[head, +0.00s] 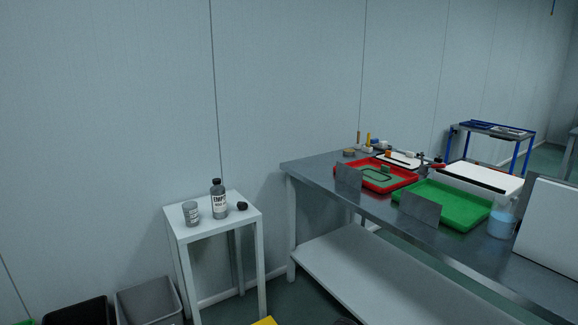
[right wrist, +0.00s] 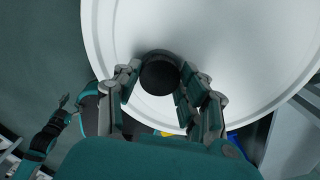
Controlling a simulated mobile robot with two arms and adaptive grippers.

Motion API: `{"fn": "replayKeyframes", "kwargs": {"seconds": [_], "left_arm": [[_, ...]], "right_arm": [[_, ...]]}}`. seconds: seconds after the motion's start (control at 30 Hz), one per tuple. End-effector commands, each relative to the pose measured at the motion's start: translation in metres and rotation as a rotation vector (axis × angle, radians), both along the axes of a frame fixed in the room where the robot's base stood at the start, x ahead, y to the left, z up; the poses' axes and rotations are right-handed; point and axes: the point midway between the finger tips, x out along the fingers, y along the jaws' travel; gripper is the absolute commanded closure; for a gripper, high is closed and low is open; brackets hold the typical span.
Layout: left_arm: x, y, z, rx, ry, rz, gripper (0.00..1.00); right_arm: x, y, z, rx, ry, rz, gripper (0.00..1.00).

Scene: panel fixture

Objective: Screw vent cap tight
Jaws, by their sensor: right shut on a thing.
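The vent cap (right wrist: 159,73) is a black round cap on a large white round lid (right wrist: 235,45) in the right wrist view. My right gripper (right wrist: 160,84) is shut on the cap, with fingers on both sides of it. The cap stands near the lid's edge; its thread and seat are hidden beneath it. My left gripper (right wrist: 62,102) seems to show small at the left of the right wrist view, away from the lid; its jaws are too small to read. Neither gripper nor the lid shows in the head view.
In the head view a small white table (head: 183,229) holds a grey cup (head: 191,213), a bottle (head: 218,201) and a small black object (head: 242,206). A steel bench (head: 312,177) carries a red tray (head: 402,187) and a green tray (head: 462,212). Bins (head: 146,303) stand on the floor.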

Motion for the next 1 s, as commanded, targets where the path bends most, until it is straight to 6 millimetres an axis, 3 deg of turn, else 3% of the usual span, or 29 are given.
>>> {"fn": "replayKeyframes", "kwargs": {"seconds": [0.17,0.57,1.0], "left_arm": [[-0.010,0.003,-0.002,0.002,0.010,-0.003,0.35],[-0.010,0.003,-0.002,0.004,0.013,-0.004,0.35],[-0.024,0.008,0.000,0.006,0.012,-0.002,0.35]], "right_arm": [[0.001,-0.003,0.000,-0.007,0.000,-0.030,0.95],[0.001,-0.004,0.000,-0.008,0.000,-0.040,0.95],[0.000,-0.005,0.002,-0.009,0.002,-0.173,0.95]]}}
